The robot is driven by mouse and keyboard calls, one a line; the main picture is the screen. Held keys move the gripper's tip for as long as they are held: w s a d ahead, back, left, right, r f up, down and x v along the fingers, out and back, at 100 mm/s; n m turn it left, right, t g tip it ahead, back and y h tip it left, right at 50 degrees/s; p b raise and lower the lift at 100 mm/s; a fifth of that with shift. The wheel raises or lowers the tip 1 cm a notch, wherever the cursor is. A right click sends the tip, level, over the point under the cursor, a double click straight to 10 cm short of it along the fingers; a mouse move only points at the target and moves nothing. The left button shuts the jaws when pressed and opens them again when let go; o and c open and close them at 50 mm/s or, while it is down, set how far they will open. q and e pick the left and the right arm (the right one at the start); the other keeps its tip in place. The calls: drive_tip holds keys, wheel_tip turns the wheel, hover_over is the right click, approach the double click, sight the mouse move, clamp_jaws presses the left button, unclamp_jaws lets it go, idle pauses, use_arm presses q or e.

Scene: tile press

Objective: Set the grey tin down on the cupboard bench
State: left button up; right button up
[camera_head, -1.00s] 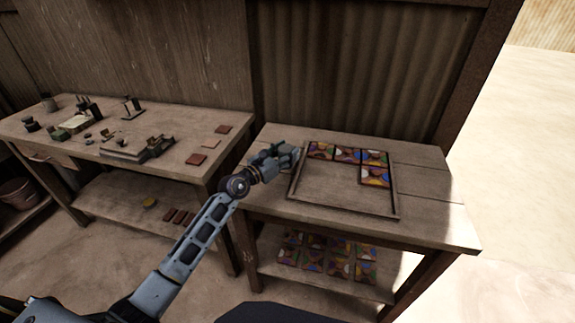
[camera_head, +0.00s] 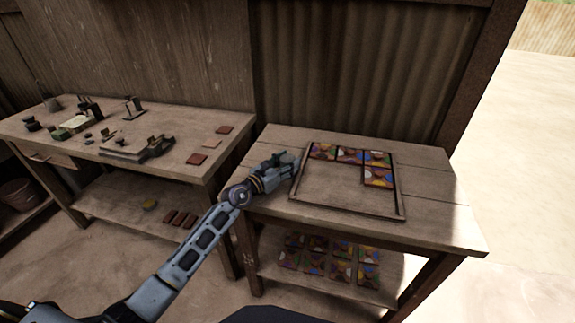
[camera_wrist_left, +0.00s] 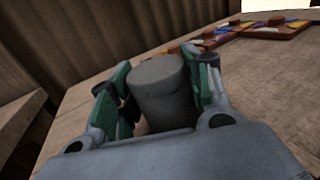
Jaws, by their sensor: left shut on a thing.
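The grey tin (camera_wrist_left: 160,95) is a plain cylinder, upright in the left wrist view, between the green-padded fingers of my left gripper (camera_wrist_left: 159,80). The gripper is shut on it. The tin's lower part is hidden by the gripper body, so I cannot tell whether it touches the wood. In the head view my left gripper (camera_head: 289,163) is at the left side of the right-hand wooden bench (camera_head: 432,190), beside the tile frame. The tin is too small to make out clearly there. My right gripper is not in view.
A wooden frame (camera_head: 345,211) on this bench holds several patterned tiles (camera_head: 350,155) at its far side. More tiles (camera_head: 335,255) lie on the shelf below. The left bench (camera_head: 185,178) carries small tools and brown tiles. Bare wood lies right of the frame.

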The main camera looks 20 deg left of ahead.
sight(282, 166)
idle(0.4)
use_arm(q)
drive_tip(key=o, duration=1.2)
drive_tip(key=shift+c, duration=0.2)
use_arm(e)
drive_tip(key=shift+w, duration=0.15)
use_arm(q)
drive_tip(key=shift+r, duration=0.1)
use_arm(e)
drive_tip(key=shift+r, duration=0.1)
use_arm(q)
drive_tip(key=shift+s+a, duration=0.25)
drive_tip(key=shift+s, duration=0.2)
drive_tip(key=shift+v, duration=5.3)
drive_tip(key=shift+s, duration=0.25)
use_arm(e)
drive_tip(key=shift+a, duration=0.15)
